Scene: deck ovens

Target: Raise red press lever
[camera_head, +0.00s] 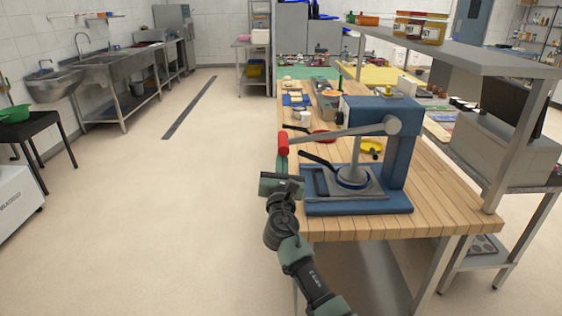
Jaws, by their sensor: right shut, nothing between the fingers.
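The blue press (400,160) stands on the near end of the wooden table. Its grey lever arm (335,132) runs left from the pivot, sloping slightly down, to the red lever handle (283,143), which sticks out past the table's left edge. A grey plunger hangs from the arm down to a round plate on the press base (357,203). My right gripper (283,160) points up, shut and empty, with its fingertips just below the red handle. I cannot tell whether they touch it. My left gripper is not in view.
The wooden table (450,205) carries a dark-handled pan, a yellow item (370,147) and containers behind the press. A grey raised shelf (455,55) stands along its right side. The floor (190,200) to the left is clear.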

